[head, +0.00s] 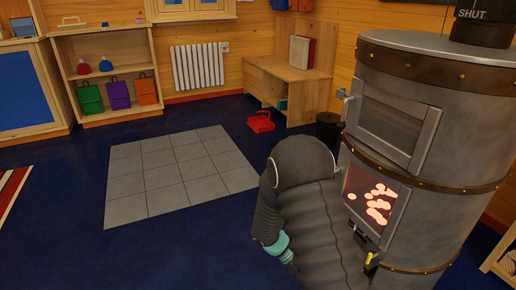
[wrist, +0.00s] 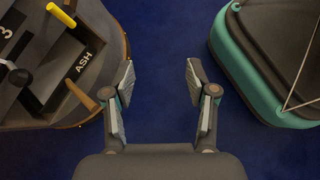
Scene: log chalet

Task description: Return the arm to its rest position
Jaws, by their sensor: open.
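My gripper (wrist: 161,82) is open and empty in the wrist view, with its two fingers apart over dark blue floor. To its left in the wrist view is the stove's lower part (wrist: 58,88), with an ASH label, a yellow handle and a wooden handle. The fingers are apart from it. In the head view my dark, ribbed arm is bent in front of the round metal stove (head: 415,160). My gripper is hidden there. Glowing embers (head: 375,206) show in the stove's lower opening.
A black bucket (head: 328,127) stands beside the stove, near a red tray (head: 261,121) and a wooden desk (head: 282,80). Grey floor tiles (head: 165,170) lie clear at left. A shelf (head: 108,62) with coloured bags, and a radiator (head: 199,66), line the back wall.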

